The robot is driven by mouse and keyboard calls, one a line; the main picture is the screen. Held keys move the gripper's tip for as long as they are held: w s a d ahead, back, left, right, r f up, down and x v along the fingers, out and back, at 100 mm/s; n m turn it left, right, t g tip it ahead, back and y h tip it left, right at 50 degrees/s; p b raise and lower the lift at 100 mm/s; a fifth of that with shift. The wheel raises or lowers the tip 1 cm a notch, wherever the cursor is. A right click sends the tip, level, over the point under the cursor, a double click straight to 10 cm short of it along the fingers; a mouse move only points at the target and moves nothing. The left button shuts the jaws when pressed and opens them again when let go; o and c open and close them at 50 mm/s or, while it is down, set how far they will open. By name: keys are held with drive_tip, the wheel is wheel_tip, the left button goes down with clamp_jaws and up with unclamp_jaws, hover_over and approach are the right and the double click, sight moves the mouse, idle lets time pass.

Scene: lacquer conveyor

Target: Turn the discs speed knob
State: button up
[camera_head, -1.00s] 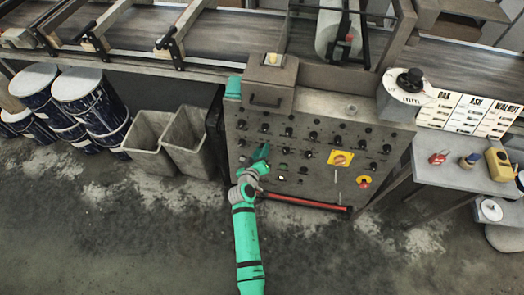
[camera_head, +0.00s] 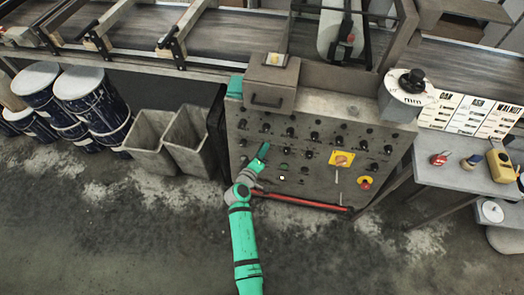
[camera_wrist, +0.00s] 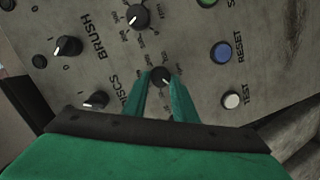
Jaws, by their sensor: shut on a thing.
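The discs speed knob (camera_wrist: 161,75) is a small round black knob with a printed dial, beside the DISCS lettering in the wrist view. My gripper (camera_wrist: 158,86) has its two green fingers on either side of this knob and is shut on it. The fingers hide part of the knob and its dial, so its exact setting cannot be read. In the head view my gripper (camera_head: 263,151) is against the left part of the grey control panel (camera_head: 314,180); the knob itself is hidden there.
The DISCS switch (camera_wrist: 96,100), the BRUSH switch (camera_wrist: 67,46) and another dial knob (camera_wrist: 136,16) are close by. A blue reset button (camera_wrist: 221,52) and a white test button (camera_wrist: 232,100) sit to the right. A red bar (camera_head: 300,201) runs along the panel's lower edge.

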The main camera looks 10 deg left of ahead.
drive_tip(key=shift+f, duration=0.1)
drive_tip(key=o, duration=1)
drive_tip(key=shift+o, duration=0.2)
drive_tip(key=v, duration=1.1)
drive_tip(key=shift+w, duration=0.1)
